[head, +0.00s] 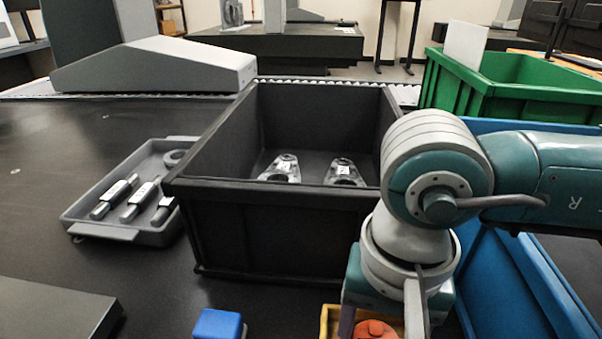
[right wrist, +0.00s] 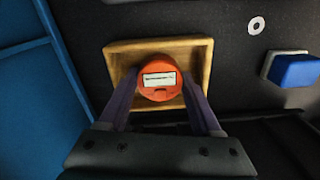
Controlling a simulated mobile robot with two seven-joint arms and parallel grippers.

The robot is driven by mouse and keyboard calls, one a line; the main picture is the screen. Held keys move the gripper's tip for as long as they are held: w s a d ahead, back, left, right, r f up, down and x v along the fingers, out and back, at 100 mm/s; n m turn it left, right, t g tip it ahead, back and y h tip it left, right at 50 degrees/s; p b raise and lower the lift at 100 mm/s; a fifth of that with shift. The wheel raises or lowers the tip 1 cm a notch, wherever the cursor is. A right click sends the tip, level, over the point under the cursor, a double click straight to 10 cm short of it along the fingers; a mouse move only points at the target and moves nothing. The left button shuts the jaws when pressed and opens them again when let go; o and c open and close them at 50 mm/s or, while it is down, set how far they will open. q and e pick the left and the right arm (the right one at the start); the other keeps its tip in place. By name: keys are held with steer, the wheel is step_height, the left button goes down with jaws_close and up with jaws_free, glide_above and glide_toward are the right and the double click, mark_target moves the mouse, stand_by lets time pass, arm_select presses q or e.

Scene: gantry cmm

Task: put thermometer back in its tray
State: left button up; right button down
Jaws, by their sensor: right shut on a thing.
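The thermometer (right wrist: 160,91) is a round orange-red piece with a white label on top; in the head view it shows at the bottom edge (head: 375,330). My right gripper (right wrist: 158,84) is shut on it, one finger on each side. The small wooden-yellow tray (right wrist: 198,50) is around and below the thermometer in the right wrist view; its corner also shows in the head view (head: 329,322). I cannot tell whether the thermometer touches the tray's floor. My left gripper is not in view.
A black bin (head: 270,225) with two metal parts stands behind the tray. A blue block (head: 218,325) lies to the left in the head view. A blue bin (head: 510,285) is close on the right. A grey tray (head: 120,232) holds several cylindrical pieces at the left.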

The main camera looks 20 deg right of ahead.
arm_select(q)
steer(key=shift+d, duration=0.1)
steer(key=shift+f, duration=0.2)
arm_select(e)
steer(key=shift+f, duration=0.2)
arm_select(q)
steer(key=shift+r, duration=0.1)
arm_select(e)
steer(key=shift+c, duration=1.8)
jaws_free()
steer(key=shift+r, duration=0.1)
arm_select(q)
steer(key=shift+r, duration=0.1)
arm_select(e)
steer(key=shift+r, duration=0.1)
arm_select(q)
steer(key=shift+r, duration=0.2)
arm_select(e)
steer(key=shift+r, duration=0.35)
arm_select(q)
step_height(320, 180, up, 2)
steer(key=p, duration=0.2)
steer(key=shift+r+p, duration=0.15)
steer(key=shift+p, duration=0.15)
arm_select(e)
step_height(320, 180, up, 11)
steer(key=shift+r, duration=0.2)
